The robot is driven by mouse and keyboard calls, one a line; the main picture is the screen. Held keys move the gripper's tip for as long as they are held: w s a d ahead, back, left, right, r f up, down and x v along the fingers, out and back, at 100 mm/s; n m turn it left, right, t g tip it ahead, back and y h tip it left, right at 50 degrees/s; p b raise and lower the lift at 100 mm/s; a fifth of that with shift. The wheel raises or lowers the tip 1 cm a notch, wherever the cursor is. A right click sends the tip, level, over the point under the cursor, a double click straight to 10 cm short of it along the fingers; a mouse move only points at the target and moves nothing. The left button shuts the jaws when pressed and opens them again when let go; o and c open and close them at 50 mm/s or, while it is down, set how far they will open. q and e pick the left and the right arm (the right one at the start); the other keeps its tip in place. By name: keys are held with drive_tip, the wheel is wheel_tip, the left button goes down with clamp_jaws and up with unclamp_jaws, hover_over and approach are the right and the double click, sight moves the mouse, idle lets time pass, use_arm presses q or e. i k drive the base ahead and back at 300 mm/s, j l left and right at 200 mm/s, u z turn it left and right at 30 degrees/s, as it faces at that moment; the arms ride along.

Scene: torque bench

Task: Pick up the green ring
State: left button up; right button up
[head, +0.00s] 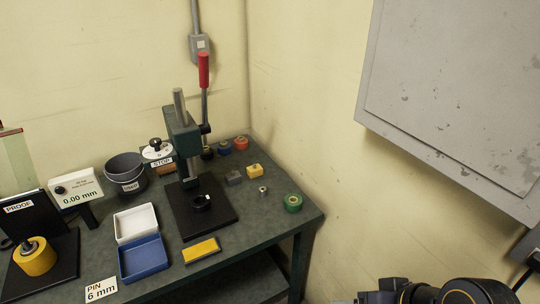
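The green ring (293,202) lies on the dark bench top near its right corner. It is a thick ring with a lighter centre, and nothing covers it. Parts of my own dark arm show at the bottom right edge, well below and to the right of the ring and apart from it. No gripper fingers can be made out there. My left gripper is not in view.
A small metal nut-like piece (263,190), a yellow block (254,171) and a grey block (233,177) lie left of the ring. A press (183,141) with a red-handled lever stands further left. A wall cabinet (455,100) hangs at right.

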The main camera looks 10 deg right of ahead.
sight(290, 207)
drive_tip(key=i+z, duration=0.15)
drive_tip(key=z, duration=1.3)
drive_tip(key=i+j+z, duration=0.15)
drive_tip(key=i+j, duration=0.3)
drive_tip(key=i, duration=0.15)
